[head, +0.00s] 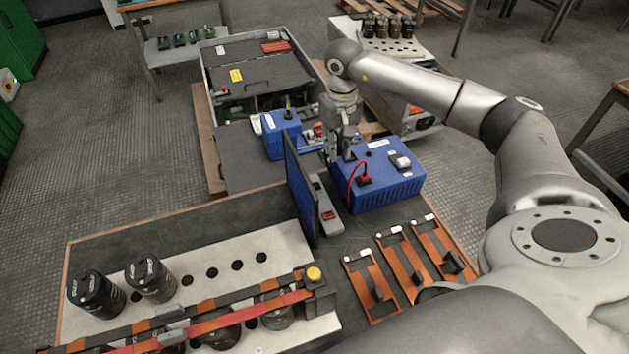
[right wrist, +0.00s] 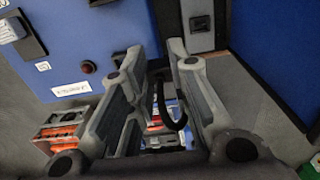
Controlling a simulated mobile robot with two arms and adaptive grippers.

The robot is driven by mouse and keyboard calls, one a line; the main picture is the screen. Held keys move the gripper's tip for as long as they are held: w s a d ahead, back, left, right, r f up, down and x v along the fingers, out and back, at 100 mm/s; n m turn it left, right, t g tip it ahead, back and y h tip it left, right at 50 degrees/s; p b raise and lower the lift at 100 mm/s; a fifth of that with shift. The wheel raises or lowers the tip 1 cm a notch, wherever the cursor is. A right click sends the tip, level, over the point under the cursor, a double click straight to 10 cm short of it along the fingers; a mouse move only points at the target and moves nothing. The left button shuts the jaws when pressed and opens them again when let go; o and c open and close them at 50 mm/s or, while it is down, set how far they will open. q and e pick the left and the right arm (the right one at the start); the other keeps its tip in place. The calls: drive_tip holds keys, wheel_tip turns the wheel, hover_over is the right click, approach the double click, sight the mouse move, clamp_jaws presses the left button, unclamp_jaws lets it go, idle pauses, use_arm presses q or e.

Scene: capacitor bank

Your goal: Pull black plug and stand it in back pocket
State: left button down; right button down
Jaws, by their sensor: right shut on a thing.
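My right gripper (head: 341,158) reaches down at the left edge of the blue box (head: 398,190) in the head view. It is shut on a dark piece, which I take as the black plug (head: 350,154); the fingers hide most of it. I cannot tell whether it is clear of the box. In the right wrist view the two fingers (right wrist: 158,128) show with a black cable loop (right wrist: 172,118) between them. A grey strip with dark pockets (head: 325,206) lies left of the box. My left gripper is out of view.
A red plug (head: 364,180) with a red cable sits on the blue box, near a white switch (head: 400,161). An upright blue panel (head: 299,187) stands beside the grey strip. Orange trays (head: 405,262) lie in front; black capacitors (head: 96,293) stand at left.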

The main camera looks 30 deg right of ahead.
sight(349, 160)
drive_tip(key=shift+s+d+b, duration=0.15)
drive_tip(key=shift+d+b, duration=0.05)
drive_tip(key=shift+d, duration=0.75)
drive_tip(key=shift+s+d+b, duration=0.1)
drive_tip(key=shift+d+b, duration=0.05)
drive_tip(key=shift+d, duration=0.8)
drive_tip(key=shift+f, duration=0.1)
drive_tip(key=shift+f+b, duration=0.6)
drive_tip(key=shift+f, duration=0.1)
drive_tip(key=shift+f+b, duration=0.35)
drive_tip(key=shift+f, duration=0.15)
drive_tip(key=shift+s+a+f+b, duration=0.25)
drive_tip(key=shift+s+f+b, duration=0.1)
drive_tip(key=shift+f, duration=0.15)
drive_tip(key=c, duration=1.3)
unclamp_jaws()
drive_tip(key=shift+o, duration=0.2)
drive_tip(key=shift+w+f, duration=0.15)
drive_tip(key=shift+w, duration=0.05)
drive_tip(key=shift+d, duration=0.1)
drive_tip(key=shift+r, duration=0.2)
